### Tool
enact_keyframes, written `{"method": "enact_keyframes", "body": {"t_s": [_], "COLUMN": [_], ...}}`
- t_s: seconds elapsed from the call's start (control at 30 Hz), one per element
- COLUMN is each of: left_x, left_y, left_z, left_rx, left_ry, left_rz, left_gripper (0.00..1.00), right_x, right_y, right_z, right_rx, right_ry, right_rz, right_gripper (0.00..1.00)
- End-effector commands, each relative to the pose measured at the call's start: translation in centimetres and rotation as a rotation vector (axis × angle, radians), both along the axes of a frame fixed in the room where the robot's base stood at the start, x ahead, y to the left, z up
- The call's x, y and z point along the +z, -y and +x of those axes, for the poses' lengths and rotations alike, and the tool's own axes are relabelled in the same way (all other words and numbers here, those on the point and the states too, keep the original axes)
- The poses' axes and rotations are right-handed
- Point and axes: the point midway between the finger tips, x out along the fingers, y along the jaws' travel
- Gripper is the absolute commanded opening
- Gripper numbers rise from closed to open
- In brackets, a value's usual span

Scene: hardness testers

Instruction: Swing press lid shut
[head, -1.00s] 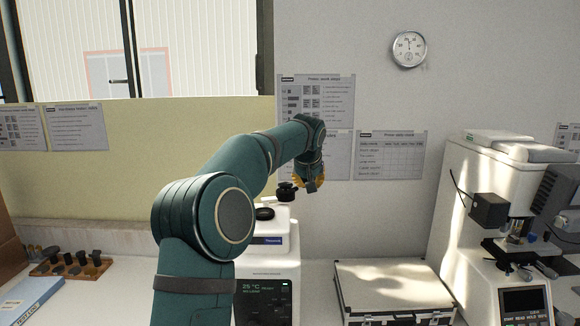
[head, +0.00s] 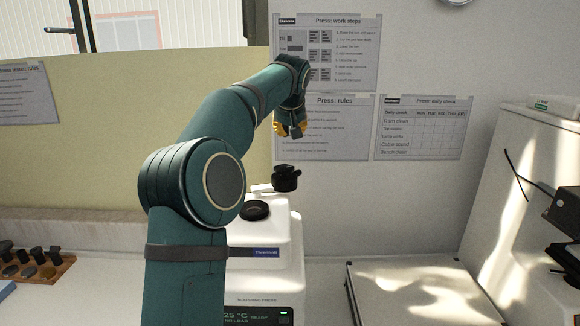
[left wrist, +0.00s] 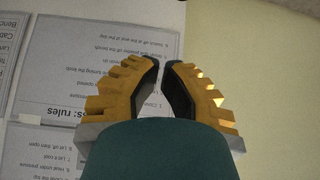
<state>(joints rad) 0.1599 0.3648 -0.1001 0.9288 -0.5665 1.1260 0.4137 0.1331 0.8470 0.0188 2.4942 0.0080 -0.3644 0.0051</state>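The white press (head: 275,285) stands on the bench in the head view, partly hidden by my left arm. A black round opening or cap (head: 255,210) is on its top. A black knobbed part, apparently the lid (head: 286,181), stands raised behind and right of it, with a short white piece to its left. The lid appears open. My left gripper (head: 290,133) is above the lid, apart from it, fingers pointing down. In the left wrist view its yellow fingers (left wrist: 162,64) nearly meet at the tips, with nothing between them. My right gripper is out of view.
A silver-edged case (head: 415,292) lies right of the press, and a white tester (head: 515,210) stands further right. A wooden rack (head: 38,272) of dark pieces is at the far left. Paper sheets (head: 325,125) hang on the wall behind the gripper.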

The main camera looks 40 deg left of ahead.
Motion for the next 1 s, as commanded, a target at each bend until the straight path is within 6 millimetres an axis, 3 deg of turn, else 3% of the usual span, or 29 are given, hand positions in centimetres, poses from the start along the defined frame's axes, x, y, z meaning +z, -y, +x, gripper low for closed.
{"method": "enact_keyframes", "body": {"t_s": [0.03,0.13,0.37,0.87,1.0], "left_x": [-1.1,-1.6,-3.0,-9.6,-9.6], "left_y": [0.0,0.0,-0.7,-4.0,-3.1], "left_z": [0.0,0.0,0.8,4.7,3.7], "left_rx": [-0.001,-0.001,0.000,0.001,-0.002], "left_ry": [0.001,0.002,-0.002,0.000,0.002], "left_rz": [0.000,0.001,0.000,-0.001,0.001], "left_gripper": [0.00,0.00,0.00,0.00,0.00], "right_x": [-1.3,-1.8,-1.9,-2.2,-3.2], "right_y": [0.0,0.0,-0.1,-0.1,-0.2], "right_z": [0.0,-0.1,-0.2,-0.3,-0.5], "right_rx": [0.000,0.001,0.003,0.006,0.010], "right_ry": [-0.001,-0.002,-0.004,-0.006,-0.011], "right_rz": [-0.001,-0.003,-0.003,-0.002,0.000], "right_gripper": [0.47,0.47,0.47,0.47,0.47]}}
